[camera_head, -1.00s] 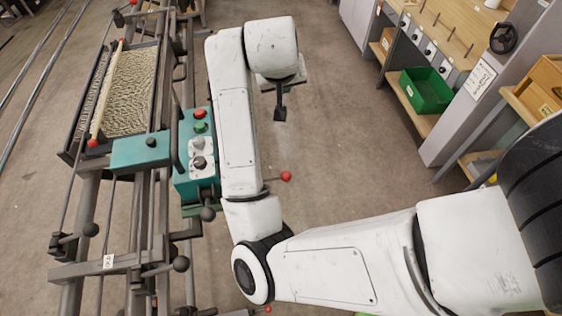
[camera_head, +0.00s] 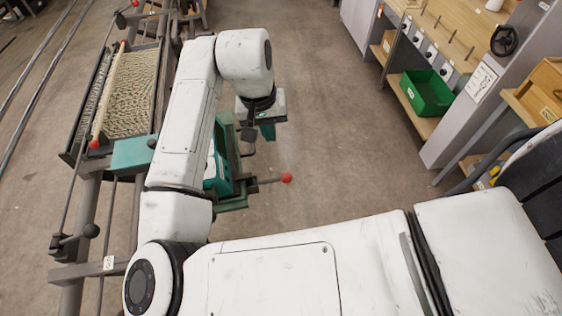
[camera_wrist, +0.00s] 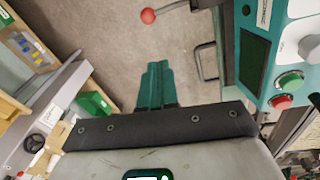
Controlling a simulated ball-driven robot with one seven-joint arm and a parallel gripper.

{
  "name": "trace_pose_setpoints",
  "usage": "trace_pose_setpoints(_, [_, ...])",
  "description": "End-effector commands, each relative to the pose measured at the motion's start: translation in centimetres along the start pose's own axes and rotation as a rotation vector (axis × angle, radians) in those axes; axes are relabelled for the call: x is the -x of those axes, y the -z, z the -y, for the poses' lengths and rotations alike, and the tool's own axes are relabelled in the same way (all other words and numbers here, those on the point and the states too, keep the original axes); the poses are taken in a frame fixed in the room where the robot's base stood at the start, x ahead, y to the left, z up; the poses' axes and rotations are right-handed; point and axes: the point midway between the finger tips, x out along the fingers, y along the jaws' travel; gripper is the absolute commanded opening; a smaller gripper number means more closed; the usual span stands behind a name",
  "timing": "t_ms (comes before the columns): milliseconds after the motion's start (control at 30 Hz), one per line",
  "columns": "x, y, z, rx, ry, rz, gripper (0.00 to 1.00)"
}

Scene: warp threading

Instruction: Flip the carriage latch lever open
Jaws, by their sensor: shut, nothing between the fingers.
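The lever is a thin dark rod with a red ball knob (camera_head: 287,178), sticking out to the right from the green carriage (camera_head: 232,203) in the head view. In the wrist view its red knob (camera_wrist: 148,16) is at the top, with the rod running right to the carriage. My gripper (camera_head: 267,132) is above and left of the knob in the head view, apart from it. Its teal fingers (camera_wrist: 157,80) are shut and empty in the wrist view, pointing toward the knob. My arm hides much of the carriage in the head view.
A dark loop handle (camera_wrist: 205,62) and a control panel (camera_wrist: 285,45) with green and red buttons are on the right in the wrist view. The loom frame with threads (camera_head: 130,90) is at left. A shelf with a green bin (camera_head: 427,92) is at right. Floor between is clear.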

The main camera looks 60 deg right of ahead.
Motion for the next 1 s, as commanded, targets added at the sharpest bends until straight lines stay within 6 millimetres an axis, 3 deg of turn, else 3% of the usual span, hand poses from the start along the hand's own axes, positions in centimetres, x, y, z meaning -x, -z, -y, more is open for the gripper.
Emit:
trace_pose_setpoints(267, [-2.6,-0.1,-0.1,0.001,-0.002,0.002,0.00])
trace_pose_setpoints(667, [-10.3,0.0,-0.1,0.001,-0.001,0.002,0.00])
trace_pose_setpoints(1000, [-13.1,-1.9,-1.1,0.000,0.000,0.000,0.00])
